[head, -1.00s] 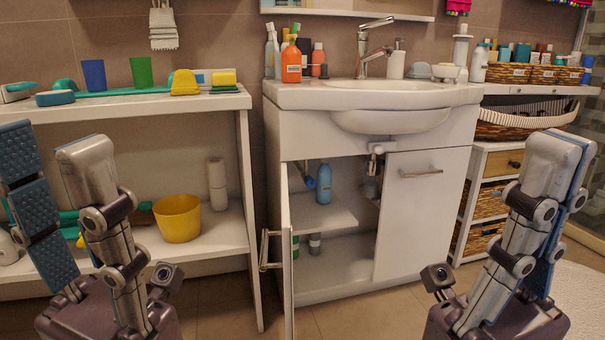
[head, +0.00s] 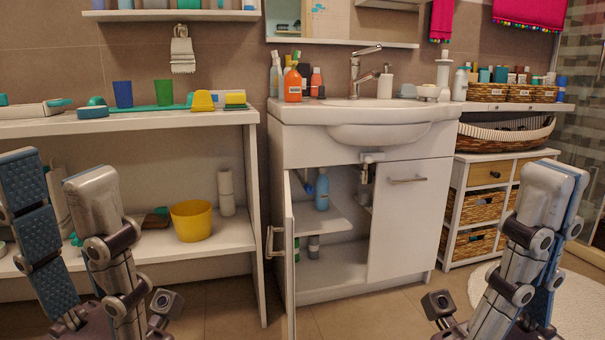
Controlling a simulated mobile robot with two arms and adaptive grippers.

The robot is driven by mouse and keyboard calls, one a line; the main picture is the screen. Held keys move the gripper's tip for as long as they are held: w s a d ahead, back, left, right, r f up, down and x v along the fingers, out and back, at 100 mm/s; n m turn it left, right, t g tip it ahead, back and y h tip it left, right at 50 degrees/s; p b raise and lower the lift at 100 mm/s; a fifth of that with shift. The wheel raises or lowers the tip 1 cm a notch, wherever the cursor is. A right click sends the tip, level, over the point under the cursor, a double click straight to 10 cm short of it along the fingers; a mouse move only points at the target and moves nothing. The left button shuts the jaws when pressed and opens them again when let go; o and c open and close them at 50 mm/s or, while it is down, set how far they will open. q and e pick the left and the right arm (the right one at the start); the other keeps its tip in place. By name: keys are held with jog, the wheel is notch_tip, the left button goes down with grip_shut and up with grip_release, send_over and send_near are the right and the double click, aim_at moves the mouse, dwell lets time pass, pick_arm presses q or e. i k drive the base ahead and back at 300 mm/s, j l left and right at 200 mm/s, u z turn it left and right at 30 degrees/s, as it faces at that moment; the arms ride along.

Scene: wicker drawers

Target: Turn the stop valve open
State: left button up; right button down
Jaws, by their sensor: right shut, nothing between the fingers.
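The stop valve is not clearly made out. A small blue part (head: 308,184), too small to identify, shows inside the open left side of the white sink cabinet (head: 408,225), near a blue bottle (head: 322,190). A drain trap (head: 366,171) hangs below the basin. My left gripper (head: 55,175) is at the lower left in front of the shelf, its fingers apart and empty. My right gripper (head: 562,185) is at the lower right, fingers together and empty. Both are well apart from the cabinet.
The open cabinet door (head: 289,262) juts toward me. A white shelf (head: 243,232) with a yellow bucket (head: 191,220) stands left. A drawer unit with wicker baskets (head: 473,207) stands right, near a round white rug (head: 567,300). Floor (head: 375,315) before the cabinet is clear.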

aim_at(309, 190)
jog(key=i+l+u, duration=0.35)
jog(key=u, duration=0.15)
jog(key=i+l+u, duration=0.45)
jog(key=k+l, duration=0.05)
jog(key=l, duration=0.05)
